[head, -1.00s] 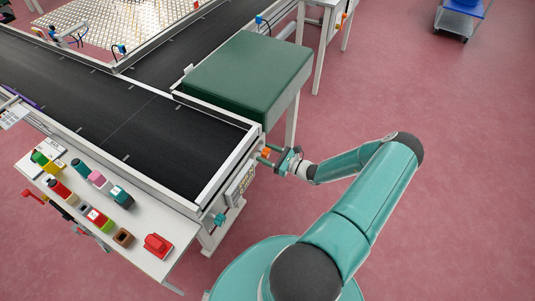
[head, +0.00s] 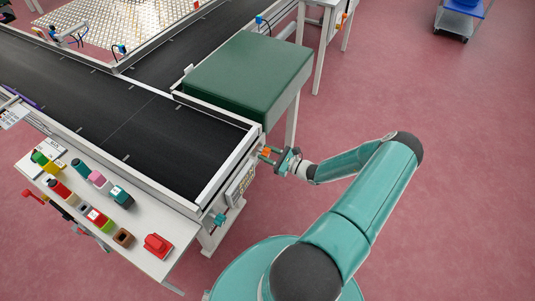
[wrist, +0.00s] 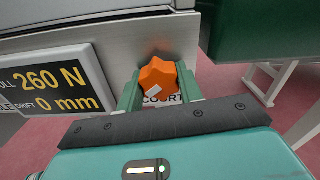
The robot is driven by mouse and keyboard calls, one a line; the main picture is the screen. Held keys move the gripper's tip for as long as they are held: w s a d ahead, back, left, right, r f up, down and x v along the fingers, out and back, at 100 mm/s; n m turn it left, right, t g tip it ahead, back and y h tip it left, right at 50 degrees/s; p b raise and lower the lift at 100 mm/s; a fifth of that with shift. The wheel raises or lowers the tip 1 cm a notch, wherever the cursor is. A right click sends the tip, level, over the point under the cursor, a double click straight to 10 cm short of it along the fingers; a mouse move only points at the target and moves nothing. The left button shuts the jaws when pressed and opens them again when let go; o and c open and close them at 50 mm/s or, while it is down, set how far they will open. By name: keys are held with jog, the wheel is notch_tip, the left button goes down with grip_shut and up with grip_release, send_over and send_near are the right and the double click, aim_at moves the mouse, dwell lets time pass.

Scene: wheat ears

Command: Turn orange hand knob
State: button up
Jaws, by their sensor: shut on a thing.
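The orange hand knob (wrist: 158,76) is a lobed knob on the grey end plate of the conveyor, with a small pale mark on its face. In the head view the knob (head: 266,153) is a small orange patch at the conveyor's near right end. My gripper (head: 270,155) reaches it from the right. In the wrist view my gripper's (wrist: 159,92) two green fingers are on either side of the knob, shut on it. A white label with black letters, partly hidden, shows just below the knob.
A display panel (wrist: 62,88) reading 260 N and 0 mm is left of the knob. A dark green box (head: 246,75) stands beside the belt (head: 190,150). A white table (head: 125,235) holds several coloured parts.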

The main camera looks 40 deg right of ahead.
jog(key=o, duration=1)
jog(key=v, duration=1.4)
jog(key=shift+w, duration=0.1)
